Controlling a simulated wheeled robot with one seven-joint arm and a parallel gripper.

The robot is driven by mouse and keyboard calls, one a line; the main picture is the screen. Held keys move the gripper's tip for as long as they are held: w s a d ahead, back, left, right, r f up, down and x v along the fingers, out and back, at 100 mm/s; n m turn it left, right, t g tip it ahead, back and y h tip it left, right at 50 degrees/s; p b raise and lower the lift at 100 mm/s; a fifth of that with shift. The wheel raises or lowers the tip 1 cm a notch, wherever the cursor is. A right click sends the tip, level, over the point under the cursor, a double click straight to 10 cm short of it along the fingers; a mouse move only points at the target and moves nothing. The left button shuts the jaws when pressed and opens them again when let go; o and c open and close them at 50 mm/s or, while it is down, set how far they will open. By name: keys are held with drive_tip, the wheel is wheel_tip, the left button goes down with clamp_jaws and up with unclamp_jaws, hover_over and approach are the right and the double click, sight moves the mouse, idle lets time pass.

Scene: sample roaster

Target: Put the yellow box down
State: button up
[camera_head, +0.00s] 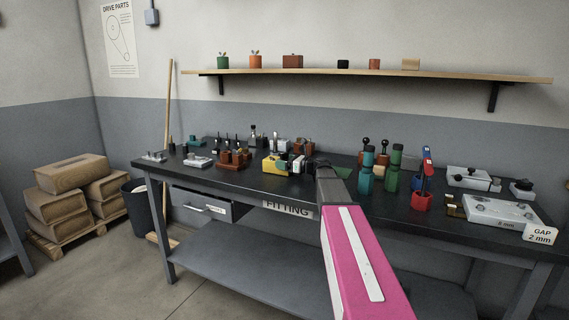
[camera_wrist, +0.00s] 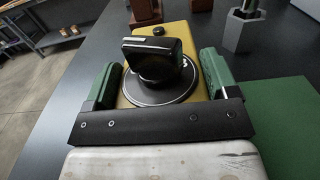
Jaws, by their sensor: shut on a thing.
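The yellow box (camera_head: 271,167) is over the left-middle part of the dark bench (camera_head: 225,177). In the wrist view the yellow box (camera_wrist: 188,42) fills the space between my fingers, with a black knob on a round dark dial on its top face. My gripper (camera_wrist: 160,80) has green finger pads against the left and right sides of the box and is shut on it. My gripper also shows in the head view (camera_head: 290,166), reaching the box from the right. I cannot tell whether the box's underside touches the bench top.
A brown rack (camera_head: 235,158) with dark-topped pieces stands left of the box. Green-teal bottles (camera_head: 366,172) and a red cup (camera_head: 421,201) stand to the right. A green mat (camera_wrist: 285,110) lies right of the gripper. Some bench top in front of the rack is bare.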

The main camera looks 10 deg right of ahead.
drive_tip(key=shift+f, duration=0.1)
drive_tip(key=o, duration=1.1)
